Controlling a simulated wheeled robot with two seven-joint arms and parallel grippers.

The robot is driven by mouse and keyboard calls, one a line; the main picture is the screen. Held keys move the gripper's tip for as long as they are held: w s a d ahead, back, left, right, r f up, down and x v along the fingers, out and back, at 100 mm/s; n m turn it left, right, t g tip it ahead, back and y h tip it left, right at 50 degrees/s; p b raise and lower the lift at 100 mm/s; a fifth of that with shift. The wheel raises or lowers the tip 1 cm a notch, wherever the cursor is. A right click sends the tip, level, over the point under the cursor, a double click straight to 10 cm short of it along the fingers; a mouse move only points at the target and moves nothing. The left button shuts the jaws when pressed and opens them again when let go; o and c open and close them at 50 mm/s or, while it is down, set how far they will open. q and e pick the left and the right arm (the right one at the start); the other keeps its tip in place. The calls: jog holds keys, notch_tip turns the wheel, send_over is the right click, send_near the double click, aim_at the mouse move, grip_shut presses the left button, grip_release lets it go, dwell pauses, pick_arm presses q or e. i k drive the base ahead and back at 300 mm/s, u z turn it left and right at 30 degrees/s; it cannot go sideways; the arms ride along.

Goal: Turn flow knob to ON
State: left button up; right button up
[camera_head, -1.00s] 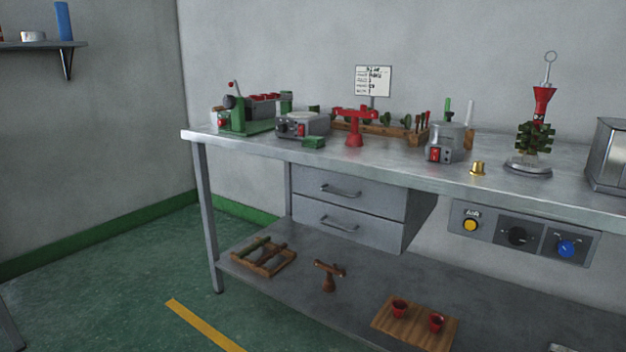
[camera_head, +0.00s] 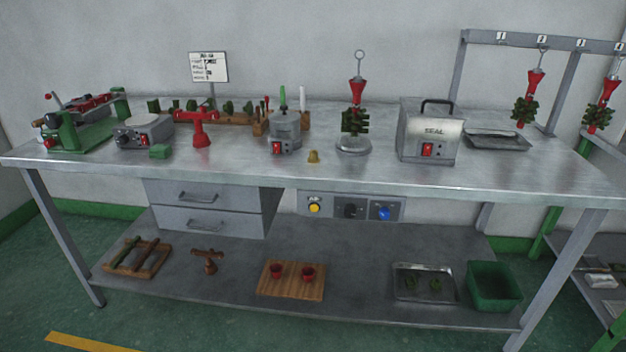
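A control panel (camera_head: 333,206) hangs under the front edge of the metal workbench, right of the drawers. It carries a yellow round button (camera_head: 314,208) at left under a small label, a black knob (camera_head: 350,210) in the middle and a blue knob (camera_head: 384,213) at right. I cannot read the markings around the knobs, so which one is the flow knob and its setting are unclear. Neither of my grippers shows in the head view.
Drawers (camera_head: 208,207) sit left of the panel. The floor in front is clear.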

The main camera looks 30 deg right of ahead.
aim_at(385, 213)
jog(key=z, duration=1.85)
jog(key=k, duration=0.3)
jog(key=u, duration=1.95)
jog(key=i, duration=0.95)
jog(key=z, duration=0.7)
jog(key=i, duration=0.65)
jog(key=z, duration=0.7)
